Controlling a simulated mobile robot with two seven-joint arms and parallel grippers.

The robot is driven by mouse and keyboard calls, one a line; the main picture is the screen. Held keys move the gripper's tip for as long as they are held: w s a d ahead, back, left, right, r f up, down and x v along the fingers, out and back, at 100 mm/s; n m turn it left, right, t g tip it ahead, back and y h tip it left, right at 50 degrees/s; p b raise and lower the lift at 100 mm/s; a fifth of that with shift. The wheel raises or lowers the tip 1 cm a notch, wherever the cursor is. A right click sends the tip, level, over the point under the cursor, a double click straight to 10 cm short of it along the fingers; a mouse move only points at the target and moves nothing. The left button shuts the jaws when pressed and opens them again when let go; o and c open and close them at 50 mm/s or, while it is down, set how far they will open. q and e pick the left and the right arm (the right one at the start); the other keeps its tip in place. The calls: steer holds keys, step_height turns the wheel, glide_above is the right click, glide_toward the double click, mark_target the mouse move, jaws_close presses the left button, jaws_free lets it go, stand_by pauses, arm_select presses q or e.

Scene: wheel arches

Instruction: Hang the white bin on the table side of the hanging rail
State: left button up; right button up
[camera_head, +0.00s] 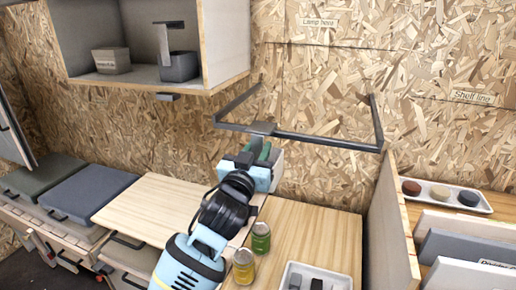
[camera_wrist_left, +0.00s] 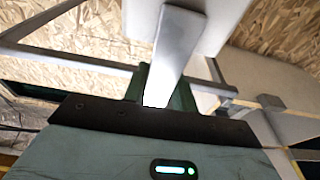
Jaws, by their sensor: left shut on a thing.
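The hanging rail (camera_head: 318,140) is a dark grey bar on two arms from the chipboard wall; it also crosses the left wrist view (camera_wrist_left: 75,60). The white bin (camera_head: 278,168) is mostly hidden behind my left gripper (camera_head: 258,152), just below the rail's left part. My left gripper is shut on the bin's grey upright strip (camera_wrist_left: 176,50), with a pale bin wall (camera_wrist_left: 138,18) beside it. A grey piece (camera_head: 262,128) overlaps the rail above the gripper; I cannot tell whether it is hooked over the bar or only in front. My right gripper is not in view.
An open wall cabinet (camera_head: 226,45) at upper left holds two grey bins (camera_head: 180,68). A partition (camera_head: 388,225) stands at right.

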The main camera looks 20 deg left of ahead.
arm_select(q)
steer(key=o, duration=1.1)
steer(key=shift+c, duration=0.2)
steer(key=v, duration=0.7)
steer(key=shift+s+b, duration=0.3)
steer(key=shift+s, duration=0.15)
